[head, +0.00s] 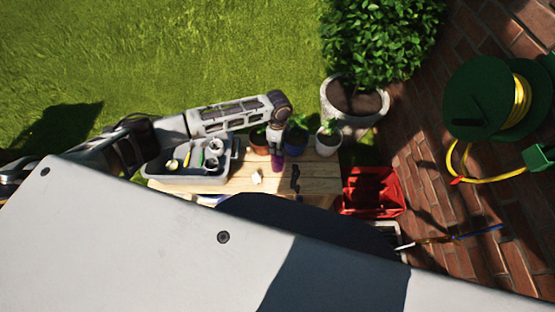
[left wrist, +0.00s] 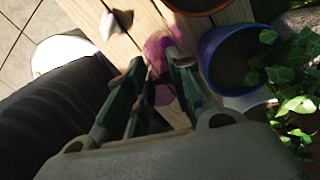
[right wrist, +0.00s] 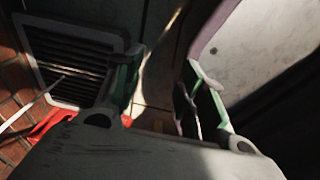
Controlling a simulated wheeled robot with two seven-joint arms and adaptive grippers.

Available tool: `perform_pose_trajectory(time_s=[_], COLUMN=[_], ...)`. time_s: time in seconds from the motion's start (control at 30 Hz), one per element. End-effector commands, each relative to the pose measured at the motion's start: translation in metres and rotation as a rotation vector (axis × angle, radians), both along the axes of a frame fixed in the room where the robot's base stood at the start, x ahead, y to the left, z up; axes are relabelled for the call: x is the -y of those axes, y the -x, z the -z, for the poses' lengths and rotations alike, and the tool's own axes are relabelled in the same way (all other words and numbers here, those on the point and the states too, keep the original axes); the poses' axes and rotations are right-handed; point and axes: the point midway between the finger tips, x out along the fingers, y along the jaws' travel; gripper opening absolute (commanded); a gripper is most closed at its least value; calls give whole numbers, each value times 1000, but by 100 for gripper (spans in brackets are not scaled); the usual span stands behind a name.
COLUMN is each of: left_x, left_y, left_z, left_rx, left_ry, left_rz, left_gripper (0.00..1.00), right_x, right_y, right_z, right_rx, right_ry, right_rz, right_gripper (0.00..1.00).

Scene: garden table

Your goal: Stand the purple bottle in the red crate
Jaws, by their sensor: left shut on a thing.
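The purple bottle (head: 277,162) is at the wooden table, in front of the plant pots. My left gripper (head: 275,146) reaches down over it from above. In the left wrist view the see-through purple bottle (left wrist: 158,47) is between the fingers of my left gripper (left wrist: 160,65), which is shut on it. The fingers hide part of the bottle. The red crate (head: 372,192) stands right of the table and looks empty, and its edge shows in the right wrist view (right wrist: 52,124). My right gripper (right wrist: 160,68) has its fingers apart with nothing held; the head view does not show it.
A terracotta pot (head: 259,140), a blue pot (head: 296,139) and a white pot (head: 328,143) line the table's back edge. A grey tray (head: 190,178) of tools is at left. A white lump (head: 256,178) and a dark object (head: 295,180) lie on the table (head: 320,178).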

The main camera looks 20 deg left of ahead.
Motion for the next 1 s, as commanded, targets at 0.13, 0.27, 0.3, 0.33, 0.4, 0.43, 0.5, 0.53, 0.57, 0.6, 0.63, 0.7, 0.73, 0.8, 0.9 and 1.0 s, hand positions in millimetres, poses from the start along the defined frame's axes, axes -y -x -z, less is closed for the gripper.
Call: perform_pose_trajectory(time_s=[0.13, 0.27, 0.3, 0.33, 0.4, 0.43, 0.5, 0.53, 0.57, 0.6, 0.63, 0.7, 0.73, 0.8, 0.9, 1.0], left_x=[0, 0, 0, 0, 0, 0, 0, 0, 0, 0, 0, 0, 0, 0, 0, 0], left_y=[0, 0, 0, 0, 0, 0, 0, 0, 0, -1, -1, -1, -1, -1, -1, -1], left_z=[0, 0, 0, 0, -2, -3, -6, -9, -11, -15, -18, -27, -31, -41, -57, -71], left_rx=[0, -1, -1, -1, -1, 0, 0, 0, 1, 1, 1, 2, 3, 3, 3, 1], left_ry=[0, 0, 0, 0, 0, 0, 0, 1, 1, 1, 1, 1, 1, 1, 1, 1], left_rz=[0, 0, 0, 0, 0, 0, 0, 0, 0, 0, 0, 1, 1, 1, 0, 0], left_gripper=[0, 0, 0, 0, 0, 0, 0, 0, 0, 0, 0, 0, 0, 0, 0, 0], right_x=[-3, -10, -12, -14, -17, -18, -19, -19, -19, -18, -17, -16, -15, -12, -9, -6], right_y=[0, 0, 0, 0, 0, 0, 0, 0, 0, 0, 0, 0, 0, 0, 0, 0], right_z=[0, 1, 1, 1, 1, 1, 0, 0, 0, 0, 0, -1, -1, -1, -2, -3], right_rx=[0, 0, 0, 0, 0, 0, 0, 0, 0, 0, 0, 0, 0, -1, 0, 0], right_ry=[-3, -11, -13, -15, -18, -19, -20, -20, -20, -19, -19, -17, -16, -13, -10, -7], right_rz=[2, 4, 5, 4, 6, 6, 6, 6, 6, 6, 6, 5, 4, 4, 3, 2], right_gripper=[40, 40, 40, 40, 40, 40, 40, 40, 40, 40, 40, 40, 40, 40, 40, 40])
